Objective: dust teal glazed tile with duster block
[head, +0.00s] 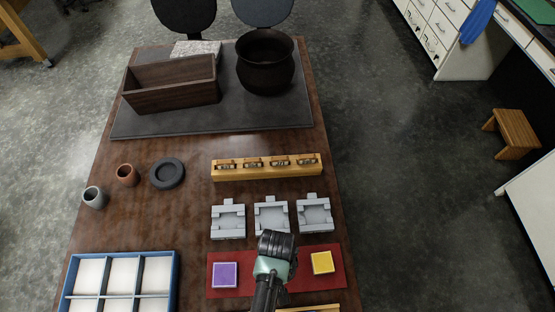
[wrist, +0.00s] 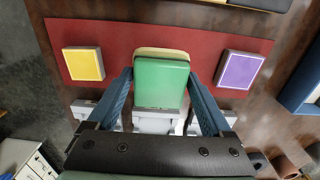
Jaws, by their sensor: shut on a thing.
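My gripper (wrist: 160,76) is shut on a green block with a cream edge, which I take as the duster block (wrist: 160,84). It is held between the two blue fingers over the middle of the red mat (wrist: 110,38). A yellow tile (wrist: 83,64) and a purple tile (wrist: 239,70) lie on the mat on either side. In the head view my gripper (head: 272,262) hides the mat's middle, between the purple tile (head: 225,274) and the yellow tile (head: 322,262). No teal tile can be made out. Whether the block touches anything below is unclear.
Three grey fixtures (head: 271,214) stand just behind the mat, with a yellow wooden rack (head: 266,167) beyond. A blue-rimmed divided tray (head: 174,282) is at left. Two small cups and a dark ring (head: 167,173) stand farther back. A wooden box (head: 170,86) and dark pot (head: 265,65) are at the far end.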

